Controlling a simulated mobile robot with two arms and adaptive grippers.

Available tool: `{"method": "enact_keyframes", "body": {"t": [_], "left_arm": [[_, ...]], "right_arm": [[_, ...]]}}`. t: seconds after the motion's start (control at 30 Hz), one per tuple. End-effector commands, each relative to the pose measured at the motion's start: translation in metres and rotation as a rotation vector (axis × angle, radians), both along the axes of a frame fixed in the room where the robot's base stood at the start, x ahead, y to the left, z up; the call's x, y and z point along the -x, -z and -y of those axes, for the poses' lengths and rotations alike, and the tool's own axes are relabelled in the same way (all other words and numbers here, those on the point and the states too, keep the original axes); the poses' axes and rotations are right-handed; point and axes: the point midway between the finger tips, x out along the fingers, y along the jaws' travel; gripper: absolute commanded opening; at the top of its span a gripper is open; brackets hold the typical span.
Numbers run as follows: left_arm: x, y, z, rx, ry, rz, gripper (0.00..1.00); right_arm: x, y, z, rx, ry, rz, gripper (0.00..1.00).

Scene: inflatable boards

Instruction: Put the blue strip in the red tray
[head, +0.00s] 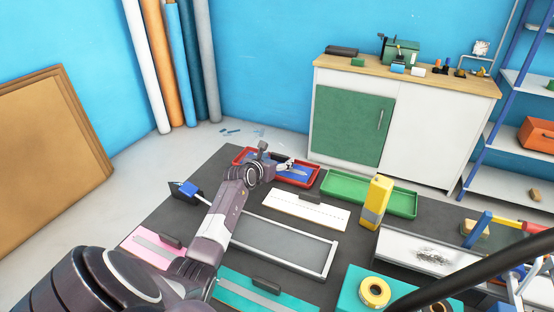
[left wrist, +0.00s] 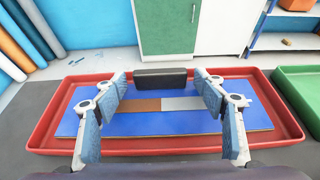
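The blue strip (left wrist: 160,124) is a flat blue board lying inside the red tray (left wrist: 275,130) in the left wrist view. A band, part brown and part grey, runs along its top, and a black handle block (left wrist: 160,78) stands at its far side. My left gripper (left wrist: 162,92) is open above the strip, its two blue-padded fingers wide apart with the block between and beyond them. I see no contact. In the head view my left arm reaches to the red tray (head: 318,173) and partly hides it.
A green tray (head: 372,191) lies right of the red tray. A white board (head: 305,209), yellow block (head: 376,200), pink board (head: 150,243) and teal board (head: 240,292) lie on the dark table. A cabinet (head: 400,120) stands behind.

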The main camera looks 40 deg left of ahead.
Motion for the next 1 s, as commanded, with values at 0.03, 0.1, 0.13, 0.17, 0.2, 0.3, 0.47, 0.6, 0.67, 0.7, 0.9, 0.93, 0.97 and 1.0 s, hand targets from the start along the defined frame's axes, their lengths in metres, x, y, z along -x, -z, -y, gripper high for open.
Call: {"method": "enact_keyframes", "body": {"t": [0.03, 0.1, 0.13, 0.17, 0.2, 0.3, 0.47, 0.6, 0.67, 0.7, 0.9, 0.93, 0.97, 1.0], "left_arm": [[0.000, 0.000, 0.000, 0.000, 0.000, 0.000, 0.67], [0.000, 0.000, 0.000, 0.000, 0.000, 0.000, 0.67], [0.000, 0.000, 0.000, 0.000, 0.000, 0.000, 0.67], [0.000, 0.000, 0.000, 0.000, 0.000, 0.000, 0.67], [0.000, 0.000, 0.000, 0.000, 0.000, 0.000, 0.67], [0.000, -0.004, 0.000, 0.000, 0.000, 0.001, 0.67], [0.009, -0.007, 0.003, 0.000, 0.000, 0.001, 0.67], [0.025, -0.013, 0.008, -0.002, 0.000, 0.000, 0.67], [0.033, -0.016, 0.011, -0.001, 0.000, 0.000, 0.67], [0.039, -0.019, 0.012, -0.001, 0.000, 0.001, 0.67], [0.067, -0.031, 0.021, -0.002, 0.000, 0.000, 0.67], [0.071, -0.032, 0.022, -0.001, 0.000, 0.000, 0.67], [0.075, -0.034, 0.024, -0.001, 0.000, 0.000, 0.67], [0.080, -0.036, 0.025, -0.002, -0.001, 0.001, 0.67]], "right_arm": [[-0.001, 0.000, 0.001, 0.001, 0.000, 0.001, 0.53], [-0.002, 0.000, 0.002, 0.003, -0.001, 0.003, 0.53], [-0.002, 0.000, 0.002, 0.002, -0.001, 0.004, 0.53], [-0.002, 0.000, 0.003, 0.002, -0.001, 0.004, 0.53], [-0.003, 0.000, 0.003, 0.003, -0.001, 0.004, 0.53], [-0.003, -0.002, 0.003, 0.003, -0.002, 0.005, 0.53], [-0.003, -0.003, 0.003, 0.003, -0.002, 0.005, 0.53], [-0.004, -0.005, 0.003, 0.003, -0.002, 0.006, 0.53], [-0.004, -0.005, 0.003, 0.003, -0.002, 0.006, 0.53], [-0.004, -0.005, 0.003, 0.003, -0.002, 0.006, 0.53], [-0.004, -0.004, 0.003, 0.003, -0.002, 0.006, 0.53], [-0.004, -0.004, 0.003, 0.003, -0.002, 0.006, 0.53], [-0.004, -0.003, 0.003, 0.003, -0.002, 0.006, 0.53], [-0.004, -0.003, 0.003, 0.003, -0.002, 0.006, 0.53]]}}
